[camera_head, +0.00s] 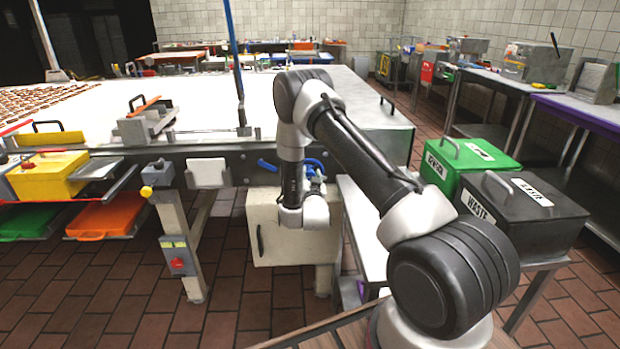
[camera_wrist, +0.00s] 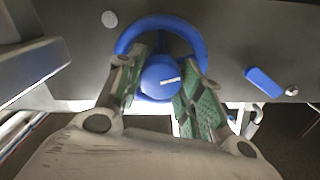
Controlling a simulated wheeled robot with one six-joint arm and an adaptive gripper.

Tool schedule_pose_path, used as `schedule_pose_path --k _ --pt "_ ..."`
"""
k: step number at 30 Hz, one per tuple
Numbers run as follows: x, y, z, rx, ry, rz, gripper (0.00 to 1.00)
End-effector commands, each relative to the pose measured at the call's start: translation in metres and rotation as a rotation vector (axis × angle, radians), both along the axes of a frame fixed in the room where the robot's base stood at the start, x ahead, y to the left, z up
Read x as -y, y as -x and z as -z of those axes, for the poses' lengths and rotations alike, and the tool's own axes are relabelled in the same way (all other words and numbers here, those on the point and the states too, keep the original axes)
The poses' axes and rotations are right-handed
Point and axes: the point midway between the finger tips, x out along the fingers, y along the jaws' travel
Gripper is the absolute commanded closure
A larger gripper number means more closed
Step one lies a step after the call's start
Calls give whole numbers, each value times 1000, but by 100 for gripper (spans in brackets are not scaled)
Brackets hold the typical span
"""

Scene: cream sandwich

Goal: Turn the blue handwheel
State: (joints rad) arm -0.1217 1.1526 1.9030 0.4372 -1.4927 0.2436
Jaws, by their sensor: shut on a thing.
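The blue handwheel (camera_wrist: 158,21) is in the upper middle of the wrist view, with a round rim and a blue hub that bears a short white mark. It is mounted on the grey side of the machine. My gripper (camera_wrist: 158,73) has its green-padded fingers inside the rim, one on each side of the hub, and is shut on it. The fingers hide the lower parts of the rim. In the camera_head view, part of the blue handwheel (camera_head: 314,165) shows beside my wrist, under the table edge. The fingertips are mostly hidden there.
A blue lever (camera_wrist: 263,82) sits right of the wheel in the wrist view. A pale cabinet (camera_head: 265,235) hangs below the table edge. Green (camera_head: 470,160) and black waste bins (camera_head: 540,215) stand at the right. Floor (camera_head: 240,305) is open at lower left.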

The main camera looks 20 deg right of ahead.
Motion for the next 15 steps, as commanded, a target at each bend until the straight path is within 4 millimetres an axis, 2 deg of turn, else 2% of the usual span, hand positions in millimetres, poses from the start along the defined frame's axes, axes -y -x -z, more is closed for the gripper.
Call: schedule_pose_path --k 15 --pt "1 1 1 149 -460 1 87"
